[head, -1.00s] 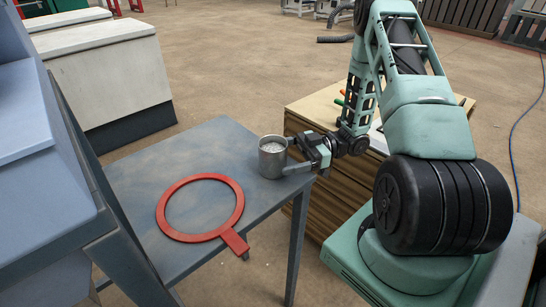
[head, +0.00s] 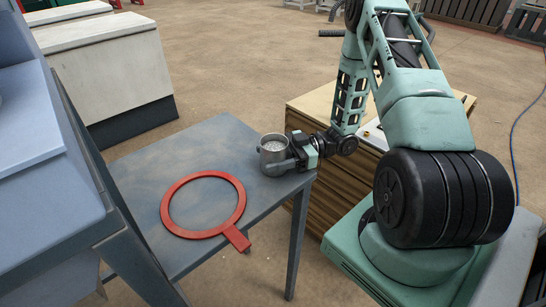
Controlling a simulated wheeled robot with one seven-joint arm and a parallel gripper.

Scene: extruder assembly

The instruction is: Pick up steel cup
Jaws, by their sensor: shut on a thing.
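The steel cup (head: 272,156) stands upright near the right back edge of the blue-grey table and holds pale, whitish contents. My gripper (head: 279,158) reaches in from the right, low beside the cup. Its jaws are shut on the cup's body, with one finger showing along the near side. The far finger is mostly hidden behind the cup. I cannot tell whether the cup's base is clear of the tabletop.
A red ring with a short handle (head: 232,234) lies flat on the table (head: 150,165), left of the cup. A wooden cabinet (head: 318,108) stands behind the gripper. A blue-grey machine (head: 35,200) borders the table's left side.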

